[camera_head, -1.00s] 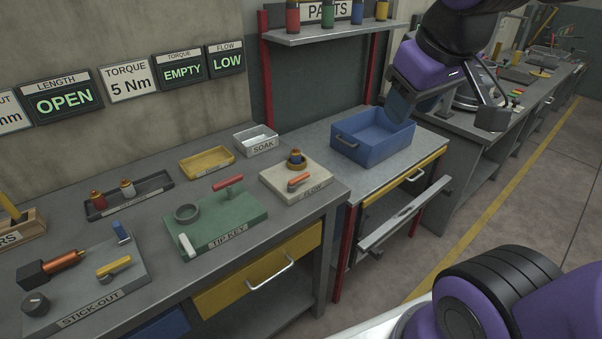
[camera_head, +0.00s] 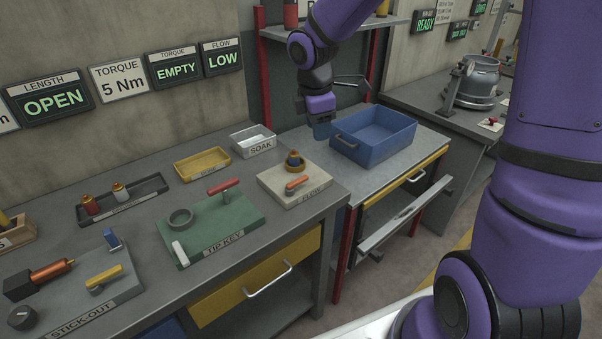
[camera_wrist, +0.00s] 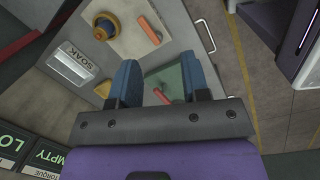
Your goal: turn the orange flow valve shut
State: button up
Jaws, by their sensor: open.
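The orange flow valve handle (camera_head: 297,182) lies on the light flow board (camera_head: 272,188) at the right end of the workbench. A brass-and-dark fitting (camera_head: 294,160) stands behind it on the same board. In the wrist view the orange handle (camera_wrist: 150,31) and the fitting (camera_wrist: 106,25) show near the top, beyond the fingers. My gripper (camera_wrist: 158,75) is open and empty, its two blue fingers apart. In the head view my gripper (camera_head: 321,130) hangs above the bench, behind and right of the flow board, near the blue bin. A sign on the wall reads FLOW LOW (camera_head: 222,58).
A blue bin (camera_head: 374,142) stands on the side table, close to my gripper. The green tip key board (camera_head: 215,225) with a red handle lies left of the flow board. A white soak tray (camera_head: 253,139) and a yellow tray (camera_head: 202,164) sit behind.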

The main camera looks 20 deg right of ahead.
aim_at(301, 178)
jog(key=w+f+n, duration=0.1)
jog(key=w+f, duration=0.1)
jog(key=f, duration=0.4)
jog(key=w+a+f+n+y, duration=0.1)
jog(key=w+f+n, duration=0.1)
jog(key=f, duration=0.4)
jog(key=w+a+f+n, duration=0.1)
jog(key=w+f, duration=0.1)
jog(key=f, duration=0.4)
jog(key=shift+f+n+g, duration=0.25)
jog(key=shift+n+g, duration=0.15)
grip_shut()
